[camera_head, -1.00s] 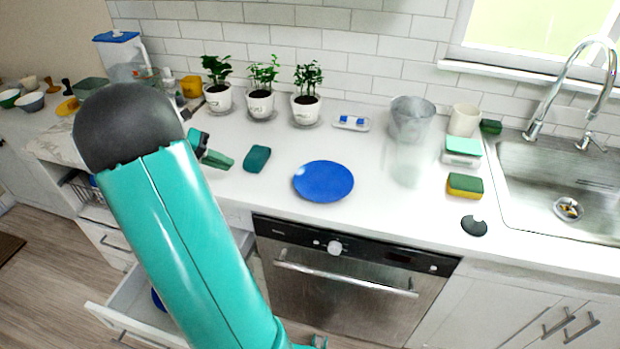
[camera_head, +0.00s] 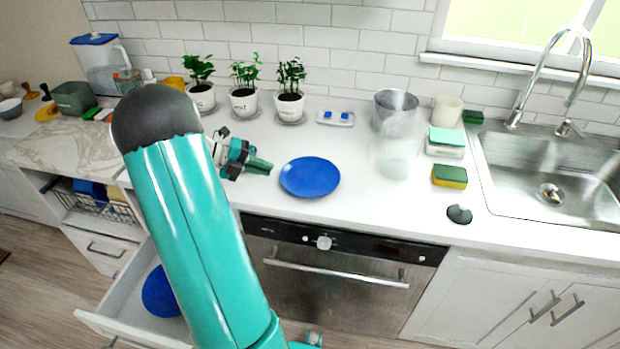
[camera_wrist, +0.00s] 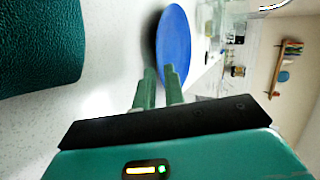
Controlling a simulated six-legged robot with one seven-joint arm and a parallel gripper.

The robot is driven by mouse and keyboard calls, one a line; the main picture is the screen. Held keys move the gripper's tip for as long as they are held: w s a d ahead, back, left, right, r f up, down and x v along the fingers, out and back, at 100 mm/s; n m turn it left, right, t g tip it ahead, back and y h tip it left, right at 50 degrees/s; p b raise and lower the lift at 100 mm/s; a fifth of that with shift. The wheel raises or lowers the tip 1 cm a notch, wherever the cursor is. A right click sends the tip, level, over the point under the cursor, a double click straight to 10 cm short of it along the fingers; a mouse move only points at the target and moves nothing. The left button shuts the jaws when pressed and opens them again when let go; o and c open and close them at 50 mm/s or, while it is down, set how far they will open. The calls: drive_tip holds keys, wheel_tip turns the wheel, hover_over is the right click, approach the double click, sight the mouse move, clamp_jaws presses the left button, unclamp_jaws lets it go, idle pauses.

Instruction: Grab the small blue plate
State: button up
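A round blue plate (camera_head: 310,177) lies flat on the white counter above the dishwasher. It also shows in the wrist view (camera_wrist: 174,48), beyond my fingertips. A second blue plate (camera_head: 161,291) lies in the open drawer at lower left, partly hidden by my arm. I cannot tell which plate is smaller. My gripper (camera_head: 262,165) is just left of the counter plate and apart from it. In the wrist view, my gripper's green fingers (camera_wrist: 160,76) have a narrow gap with nothing between them.
A dark teal object (camera_wrist: 38,45) is close by in the wrist view. Potted plants (camera_head: 244,105) line the wall. A clear container (camera_head: 395,112), a sponge (camera_head: 449,176) and the sink (camera_head: 545,170) are to the right. The open drawer (camera_head: 120,322) juts out below.

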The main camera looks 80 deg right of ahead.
sight(276, 179)
drive_tip(key=x, duration=0.4)
drive_tip(key=shift+d, duration=0.1)
drive_tip(key=shift+c, duration=0.2)
clamp_jaws()
